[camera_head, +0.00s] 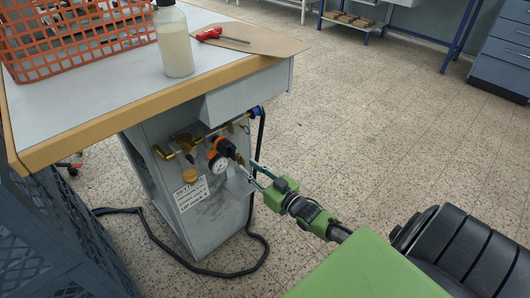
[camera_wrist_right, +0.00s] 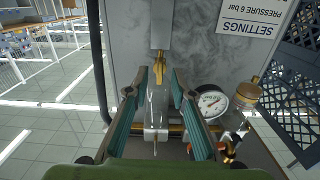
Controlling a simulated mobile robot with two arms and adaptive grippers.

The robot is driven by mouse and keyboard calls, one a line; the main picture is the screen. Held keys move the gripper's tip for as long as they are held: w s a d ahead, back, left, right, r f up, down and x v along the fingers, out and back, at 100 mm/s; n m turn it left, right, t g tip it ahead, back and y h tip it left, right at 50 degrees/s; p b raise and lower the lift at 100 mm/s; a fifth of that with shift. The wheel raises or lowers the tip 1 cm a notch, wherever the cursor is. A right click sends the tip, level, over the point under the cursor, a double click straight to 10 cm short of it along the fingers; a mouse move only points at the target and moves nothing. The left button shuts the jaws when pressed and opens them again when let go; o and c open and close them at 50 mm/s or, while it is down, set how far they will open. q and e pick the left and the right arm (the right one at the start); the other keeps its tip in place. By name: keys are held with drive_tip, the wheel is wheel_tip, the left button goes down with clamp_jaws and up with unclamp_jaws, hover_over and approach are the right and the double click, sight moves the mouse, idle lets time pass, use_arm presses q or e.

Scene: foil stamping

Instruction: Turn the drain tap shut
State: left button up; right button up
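In the right wrist view, which shows the panel upside down, a small yellow brass piece that looks like the drain tap (camera_wrist_right: 159,66) sits at the end of a clear bowl (camera_wrist_right: 156,103). My right gripper (camera_wrist_right: 158,82) is open, with one teal finger on each side of the bowl and the tap just past the fingertips. I see a gap on both sides. In the head view my right gripper (camera_head: 247,169) reaches the front of the cabinet beside the gauge (camera_head: 220,165) and hides the tap. My left gripper is not in view.
The fittings hang on a grey cabinet (camera_head: 213,218) under a workbench (camera_head: 110,88). An orange knob (camera_head: 225,147) and brass fittings (camera_head: 185,144) crowd beside the gauge. A black hose (camera_head: 248,235) hangs down and loops on the floor. The bench holds a bottle (camera_head: 175,45) and an orange basket (camera_head: 80,45).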

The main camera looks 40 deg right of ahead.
drive_tip(key=s, duration=1)
drive_tip(key=shift+s+d, duration=0.2)
drive_tip(key=shift+d, duration=0.2)
